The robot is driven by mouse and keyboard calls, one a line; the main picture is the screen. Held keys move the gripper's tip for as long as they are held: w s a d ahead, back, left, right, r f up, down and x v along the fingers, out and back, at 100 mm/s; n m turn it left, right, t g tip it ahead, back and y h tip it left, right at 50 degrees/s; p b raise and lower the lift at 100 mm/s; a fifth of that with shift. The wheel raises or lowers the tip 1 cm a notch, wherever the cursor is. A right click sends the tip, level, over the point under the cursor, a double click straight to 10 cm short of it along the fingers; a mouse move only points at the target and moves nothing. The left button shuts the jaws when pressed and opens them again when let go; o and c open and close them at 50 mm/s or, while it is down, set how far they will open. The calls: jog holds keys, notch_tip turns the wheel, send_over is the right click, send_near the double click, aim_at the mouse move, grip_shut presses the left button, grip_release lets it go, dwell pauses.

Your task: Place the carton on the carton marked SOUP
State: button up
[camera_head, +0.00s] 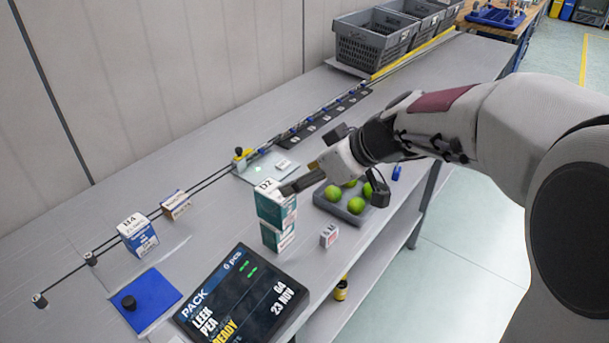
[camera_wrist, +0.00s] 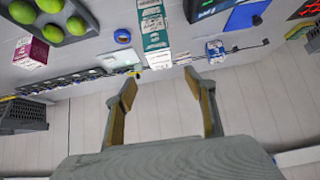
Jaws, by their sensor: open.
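Two teal-and-white cartons stand stacked on the grey table; the upper carton (camera_head: 275,205) bears D2 on top and sits on the lower carton (camera_head: 278,237). The stack also shows inverted in the wrist view (camera_wrist: 152,30). I cannot read the word SOUP on any carton. A blue-and-white carton (camera_head: 138,238) marked H4 stands at the left, with a small carton (camera_head: 176,204) beside it. My gripper (camera_head: 290,187) is open and empty, close to the top of the stack. In the wrist view its fingers (camera_wrist: 160,80) are spread, with the stack beyond them.
A grey tray (camera_head: 356,218) of limes and a small white-and-pink box (camera_head: 329,235) stand right of the stack. A tilted display screen (camera_head: 242,298) is at the front, with a blue mat (camera_head: 146,300) left of it. Grey crates (camera_head: 375,48) stand at the back.

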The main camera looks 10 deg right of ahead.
jog(key=shift+s, duration=0.15)
jog(key=s+d+m+h, duration=0.3)
jog(key=s+d+m, duration=0.1)
jog(key=s, duration=1)
jog(key=s+d+f+m+h, duration=0.1)
jog(key=s+d+m+h, duration=0.2)
jog(key=s, duration=1.1)
jog(key=d+m, duration=0.2)
jog(key=d, duration=0.1)
jog(key=shift+g, duration=0.4)
